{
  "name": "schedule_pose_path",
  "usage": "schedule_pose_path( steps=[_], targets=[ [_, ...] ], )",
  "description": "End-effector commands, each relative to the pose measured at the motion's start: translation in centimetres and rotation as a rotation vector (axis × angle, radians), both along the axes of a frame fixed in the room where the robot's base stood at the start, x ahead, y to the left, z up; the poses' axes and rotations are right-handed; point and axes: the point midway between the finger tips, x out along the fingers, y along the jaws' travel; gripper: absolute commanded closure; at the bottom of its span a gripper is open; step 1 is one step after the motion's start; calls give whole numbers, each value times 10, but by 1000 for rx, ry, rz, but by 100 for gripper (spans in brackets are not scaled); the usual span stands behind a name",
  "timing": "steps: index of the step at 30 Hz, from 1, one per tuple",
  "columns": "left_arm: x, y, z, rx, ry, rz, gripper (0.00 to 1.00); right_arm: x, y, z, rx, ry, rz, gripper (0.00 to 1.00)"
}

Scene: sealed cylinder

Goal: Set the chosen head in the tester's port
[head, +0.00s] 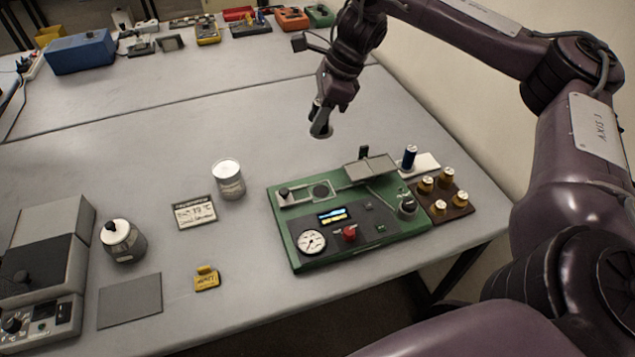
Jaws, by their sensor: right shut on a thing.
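The tester (345,223) is a green-based panel with a round gauge, a small lit display, a red knob and a black knob. My right gripper (321,130) is above the table behind the tester, pointing down and shut. What it holds is mostly hidden and too small to make out. Several brass heads with pale tops (425,185) stand on a brown tray (457,210) right of the tester. A dark blue head (409,157) stands on a white plate (428,164). My left gripper is out of view.
A sealed pale canister (228,180), a label card (194,212), a grey jar (124,243), a yellow tag (206,279) and a grey machine (42,270) are to the left. A blue box (81,52) and instruments line the back.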

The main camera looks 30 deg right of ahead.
Motion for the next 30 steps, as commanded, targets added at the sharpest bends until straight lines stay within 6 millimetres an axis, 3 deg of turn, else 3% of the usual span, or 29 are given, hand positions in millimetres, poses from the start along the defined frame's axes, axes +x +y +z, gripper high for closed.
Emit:
schedule_pose_path(
  steps=[5,21,30],
  targets=[
    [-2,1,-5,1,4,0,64,0,-4,-10,0,2,55,100],
    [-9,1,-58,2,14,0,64,-1,-3,-138,0,4,57,100],
    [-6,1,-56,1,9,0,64,0,-4,-162,-2,-1,57,100]
  ],
)
